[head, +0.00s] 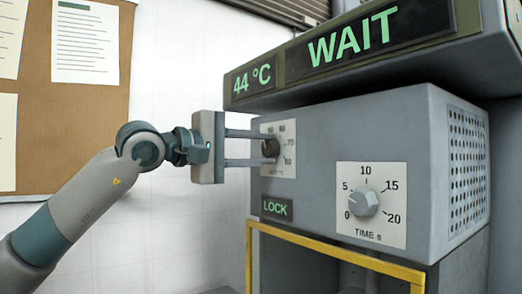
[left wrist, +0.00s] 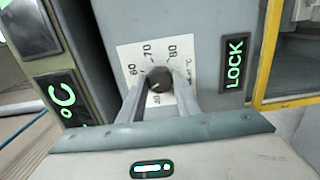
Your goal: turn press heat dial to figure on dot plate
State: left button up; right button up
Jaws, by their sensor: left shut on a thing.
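The heat dial (head: 271,147) is a dark round knob on a white scale plate (head: 291,169) on the front of the grey press. In the left wrist view the dial (left wrist: 158,79) sits between my fingers, and the figures 60, 70 and 80 show around it. A pale mark shows on the knob; the figure it points at is hard to tell. My left gripper (head: 268,148) is shut on the dial, coming from the left, and its fingers hide part of the scale. My right gripper is not in view. No plate with a dot can be made out.
A time dial (head: 364,203) sits right of the heat dial, its scale running 0 to 20. Above are a 44 °C display (head: 252,80) and a WAIT display (head: 352,37). A LOCK sign (head: 276,207) is below. A yellow frame (head: 335,254) edges the opening underneath.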

pick_arm(q)
jog(key=shift+f, duration=0.1)
jog(key=o, duration=1.1)
jog(key=shift+c, duration=0.2)
jog(key=shift+a, duration=0.1)
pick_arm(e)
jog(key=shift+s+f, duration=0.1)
pick_arm(q)
jog(key=shift+s+a, duration=0.35)
jog(key=shift+a, duration=0.1)
jog(key=b+v, duration=0.3)
jog(key=v, duration=1.3)
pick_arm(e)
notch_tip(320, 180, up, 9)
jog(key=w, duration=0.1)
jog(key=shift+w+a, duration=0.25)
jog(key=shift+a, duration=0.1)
